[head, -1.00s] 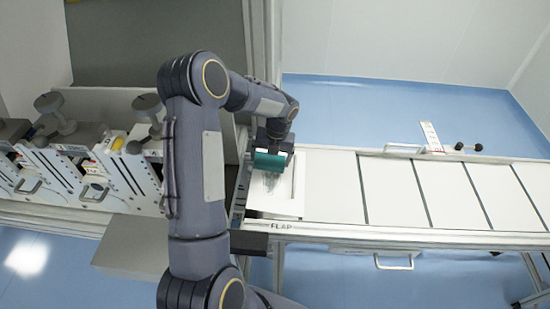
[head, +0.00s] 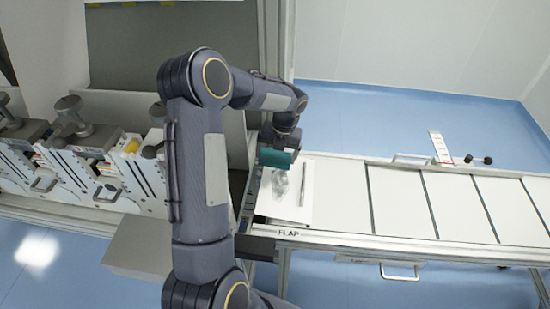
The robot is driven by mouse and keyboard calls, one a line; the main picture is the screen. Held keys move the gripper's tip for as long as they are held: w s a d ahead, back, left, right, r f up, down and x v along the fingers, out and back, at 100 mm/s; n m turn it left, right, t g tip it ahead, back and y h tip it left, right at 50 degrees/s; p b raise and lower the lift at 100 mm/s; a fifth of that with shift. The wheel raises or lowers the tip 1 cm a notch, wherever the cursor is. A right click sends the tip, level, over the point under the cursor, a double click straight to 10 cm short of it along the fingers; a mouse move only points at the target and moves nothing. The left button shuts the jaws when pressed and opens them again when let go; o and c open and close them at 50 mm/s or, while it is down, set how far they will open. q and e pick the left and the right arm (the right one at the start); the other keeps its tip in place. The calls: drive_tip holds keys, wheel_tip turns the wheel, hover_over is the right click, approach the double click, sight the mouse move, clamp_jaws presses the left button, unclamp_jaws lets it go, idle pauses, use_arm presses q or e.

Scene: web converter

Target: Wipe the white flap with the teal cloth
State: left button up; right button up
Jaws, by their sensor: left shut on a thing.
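The white flap (head: 293,204) is the leftmost panel of the conveyor table, with a "FLAP" label on the rail in front of it. A grey smudge (head: 280,184) and a thin dark bar (head: 303,188) show on it. The teal cloth (head: 275,158) is at the tip of my left gripper (head: 283,146), at the flap's back edge. My left gripper is shut on the cloth; its fingers are mostly hidden. I cannot tell whether the cloth touches the flap. My right gripper is out of view.
More white panels (head: 398,205) run to the right, split by dark gaps. The front rail (head: 400,243) has a handle (head: 400,272) below it. A small white sign (head: 440,147) and a dark knob (head: 478,160) stand at the back. Machine units (head: 60,165) stand at the left.

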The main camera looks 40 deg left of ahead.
sight(276, 157)
use_arm(q)
drive_tip(key=shift+d+r, duration=0.1)
drive_tip(key=shift+r, duration=0.35)
drive_tip(key=shift+r, duration=0.1)
drive_tip(key=shift+w+d+r, duration=0.1)
drive_tip(key=shift+r, duration=0.6)
drive_tip(key=shift+w+d+r, duration=0.1)
drive_tip(key=shift+r, duration=0.6)
